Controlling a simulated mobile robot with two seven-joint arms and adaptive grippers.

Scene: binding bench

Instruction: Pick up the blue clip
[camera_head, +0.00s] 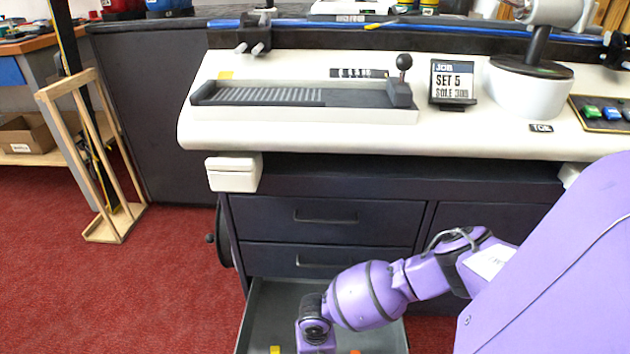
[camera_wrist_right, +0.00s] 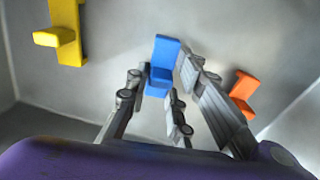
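The blue clip (camera_wrist_right: 163,62) lies on the grey drawer floor in the right wrist view. My right gripper (camera_wrist_right: 158,80) is open, with its fingers on either side of the blue clip. The right finger looks close to the clip's side, but I cannot tell whether it touches. In the head view my right arm reaches down into the open drawer (camera_head: 262,310). The blue clip is not visible there, and the gripper is below the picture's edge. My left gripper is in neither view.
A yellow clip (camera_wrist_right: 66,35) lies left of the blue one, near the drawer wall. An orange clip (camera_wrist_right: 243,88) lies to the right. The bench top (camera_head: 445,135) overhangs the closed drawers (camera_head: 325,218) above the open one.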

